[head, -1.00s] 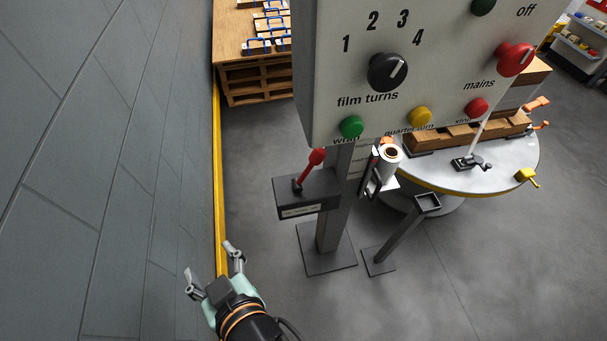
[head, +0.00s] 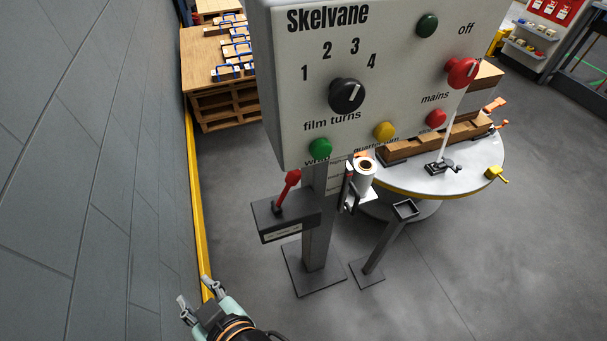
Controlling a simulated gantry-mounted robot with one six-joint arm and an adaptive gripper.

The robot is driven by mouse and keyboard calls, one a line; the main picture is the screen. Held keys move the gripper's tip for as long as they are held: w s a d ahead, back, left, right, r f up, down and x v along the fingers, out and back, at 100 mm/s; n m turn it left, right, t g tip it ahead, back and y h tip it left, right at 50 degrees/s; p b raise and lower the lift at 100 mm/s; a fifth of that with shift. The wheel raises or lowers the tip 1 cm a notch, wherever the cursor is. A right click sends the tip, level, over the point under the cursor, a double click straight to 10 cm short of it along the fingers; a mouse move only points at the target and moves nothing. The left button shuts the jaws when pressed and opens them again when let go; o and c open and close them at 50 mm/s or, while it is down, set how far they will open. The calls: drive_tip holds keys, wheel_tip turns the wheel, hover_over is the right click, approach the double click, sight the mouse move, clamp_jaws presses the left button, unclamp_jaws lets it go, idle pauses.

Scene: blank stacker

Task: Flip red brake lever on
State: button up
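The red brake lever (head: 289,186) stands up from a dark box (head: 284,218) fixed to the grey post under the control panel. Its red grip leans up and slightly right from a dark pivot. A light label strip, too small to read, is on the box's front. My gripper (head: 195,294) is at the lower left, near the wall, below and left of the lever and well apart from it. Its two fingers are spread open with nothing between them.
The Skelvane control panel (head: 395,60) overhangs the lever, with knobs and buttons. A film roll (head: 365,172) and a round table (head: 455,180) stand to the right. The grey wall (head: 80,170) is close on the left.

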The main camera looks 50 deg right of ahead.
drive_tip(key=d+f+p, duration=0.1)
drive_tip(key=w+d+f+m+g+y+p, duration=0.1)
drive_tip(key=d+f, duration=0.1)
drive_tip(key=w+d+f+m+y, duration=0.1)
drive_tip(key=d, duration=0.1)
drive_tip(key=shift+w+f+g+p, duration=0.2)
drive_tip(key=shift+f+g+p, duration=0.1)
drive_tip(key=shift+g+p, duration=0.1)
drive_tip(key=c, duration=0.5)
drive_tip(key=d+m+y+p, duration=0.1)
drive_tip(key=d, duration=0.1)
drive_tip(key=d+f+m+y+p, duration=0.1)
drive_tip(key=d+m, duration=0.1)
drive_tip(key=d+f+m+y+p, duration=0.1)
drive_tip(key=d, duration=0.2)
drive_tip(key=shift+s+f+t+y, duration=0.2)
drive_tip(key=shift+s+t+y, duration=0.1)
drive_tip(key=shift+s, duration=0.05)
clamp_jaws()
drive_tip(key=s+d+r+m+t+h+p, duration=0.1)
drive_tip(key=s+d+m+t, duration=0.4)
drive_tip(key=d, duration=0.6)
drive_tip(key=s+d+r+m+t+h+p, duration=0.2)
drive_tip(key=s+d+m+t, duration=0.3)
drive_tip(key=d+m, duration=0.5)
drive_tip(key=s+d+h+p, duration=0.1)
drive_tip(key=s, duration=0.1)
drive_tip(key=shift+s+d+r+m, duration=0.15)
drive_tip(key=shift+s+r+m, duration=0.1)
drive_tip(key=shift+s+m, duration=0.1)
